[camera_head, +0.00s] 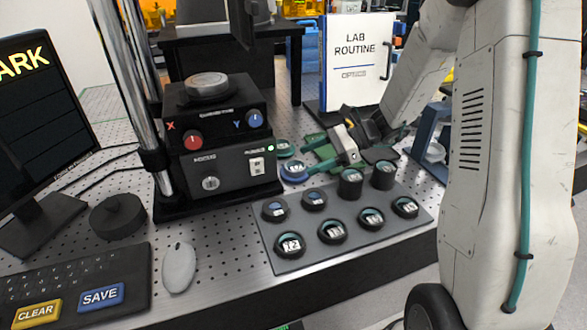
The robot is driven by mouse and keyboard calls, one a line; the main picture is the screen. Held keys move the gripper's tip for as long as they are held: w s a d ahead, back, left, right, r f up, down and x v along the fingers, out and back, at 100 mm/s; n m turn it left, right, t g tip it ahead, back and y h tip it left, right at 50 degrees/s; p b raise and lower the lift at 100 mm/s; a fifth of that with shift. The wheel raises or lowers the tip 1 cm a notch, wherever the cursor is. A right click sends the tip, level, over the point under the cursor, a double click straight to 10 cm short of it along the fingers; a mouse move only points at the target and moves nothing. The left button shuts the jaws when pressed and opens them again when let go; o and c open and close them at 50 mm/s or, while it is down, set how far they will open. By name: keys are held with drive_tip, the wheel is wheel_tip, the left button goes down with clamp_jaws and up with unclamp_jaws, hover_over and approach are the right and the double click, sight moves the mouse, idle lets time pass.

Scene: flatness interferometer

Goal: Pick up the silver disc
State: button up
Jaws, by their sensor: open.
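The silver disc (207,82) lies flat on the round top of the black interferometer stage (215,112), left of centre. My gripper (320,153) is open, with its green-tipped fingers spread low over the bench. It is to the right of the instrument and well apart from the silver disc. Its fingers are close to two small blue-green discs (294,171) on the bench. I cannot tell whether they touch them. Nothing shows between the fingers.
A grey tray (410,233) with several round labelled pieces lies in front of my gripper. A lab routine binder (356,62) stands behind it. A chrome column (140,80) rises left of the stage. A mouse (179,267), keyboard (75,285) and monitor (45,130) occupy the left.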

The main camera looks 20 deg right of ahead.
sight(297, 165)
drive_tip(key=x, duration=0.3)
drive_tip(key=shift+a+f, duration=0.15)
drive_tip(key=shift+a, duration=0.05)
drive_tip(key=c, duration=1.1)
